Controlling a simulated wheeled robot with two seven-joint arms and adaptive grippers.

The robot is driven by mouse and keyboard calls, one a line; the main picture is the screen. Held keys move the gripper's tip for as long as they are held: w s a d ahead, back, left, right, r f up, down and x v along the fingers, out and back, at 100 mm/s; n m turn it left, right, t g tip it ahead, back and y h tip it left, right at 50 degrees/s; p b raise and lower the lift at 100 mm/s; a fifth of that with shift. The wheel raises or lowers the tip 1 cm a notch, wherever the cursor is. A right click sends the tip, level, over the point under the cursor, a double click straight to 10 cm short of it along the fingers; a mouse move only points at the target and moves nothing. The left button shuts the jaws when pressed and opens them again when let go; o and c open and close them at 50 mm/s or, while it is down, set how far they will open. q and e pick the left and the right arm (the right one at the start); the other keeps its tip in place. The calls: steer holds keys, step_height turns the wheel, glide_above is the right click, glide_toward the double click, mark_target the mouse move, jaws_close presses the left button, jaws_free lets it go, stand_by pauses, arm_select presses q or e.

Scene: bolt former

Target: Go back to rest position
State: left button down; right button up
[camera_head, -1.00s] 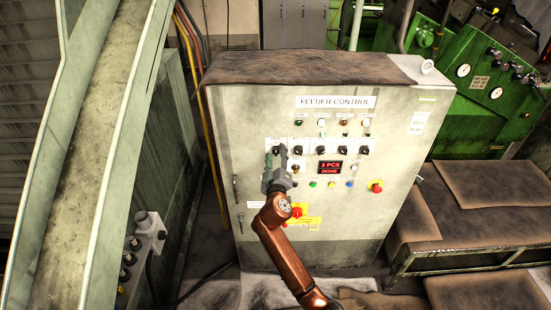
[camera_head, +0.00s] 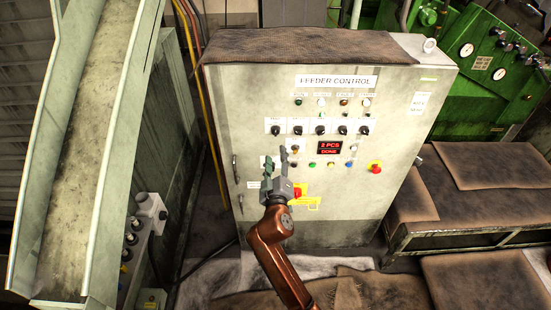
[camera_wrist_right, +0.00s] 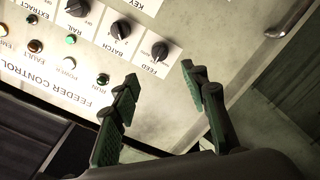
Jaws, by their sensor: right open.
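The feeder control cabinet (camera_head: 395,95) stands upright in the middle of the head view. Its front has a row of black rotary knobs, small lamps and buttons, and a red display (camera_head: 329,148) reading "2 PCS DONE". My right gripper (camera_head: 276,158) is in front of the lower left of the panel, fingers up, open and empty. In the right wrist view the two green fingers (camera_wrist_right: 158,75) are spread apart with nothing between them. The FEED knob (camera_wrist_right: 160,50) shows beyond the fingertips, apart from them. My left gripper is not in view.
A sloping metal chute (camera_head: 85,130) runs along the left. A bench with brown mats (camera_head: 490,190) stands at the right, with green machinery (camera_head: 475,70) behind it. Brown and white mats lie on the floor.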

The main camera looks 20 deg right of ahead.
steer(key=shift+f, duration=0.1)
steer(key=s+d+f+n+g+y, duration=0.1)
steer(key=s+f+g+y, duration=0.15)
steer(key=f, duration=1.75)
steer(key=s+f+g+y, duration=0.15)
steer(key=f+g, duration=0.25)
steer(key=f, duration=1.6)
steer(key=s+d+f+g, duration=0.3)
steer(key=s+f, duration=0.7)
steer(key=f, duration=0.5)
steer(key=s+d+f+m+g, duration=0.1)
steer(key=s+d+f+g, duration=0.1)
steer(key=s+f, duration=0.85)
steer(key=s+d+f+m+g, duration=0.1)
steer(key=s+d+f+g, duration=0.15)
steer(key=s+f, duration=0.8)
steer(key=s+d+f+m+g, duration=0.1)
steer(key=s+d+f, duration=0.1)
steer(key=s, duration=1.4)
steer(key=s+d+f+m+g, duration=0.1)
steer(key=s+d+f+m, duration=0.1)
steer(key=s, duration=1.4)
steer(key=shift+d+f+g+y, duration=0.4)
steer(key=shift+d, duration=0.3)
steer(key=shift+s, duration=0.1)
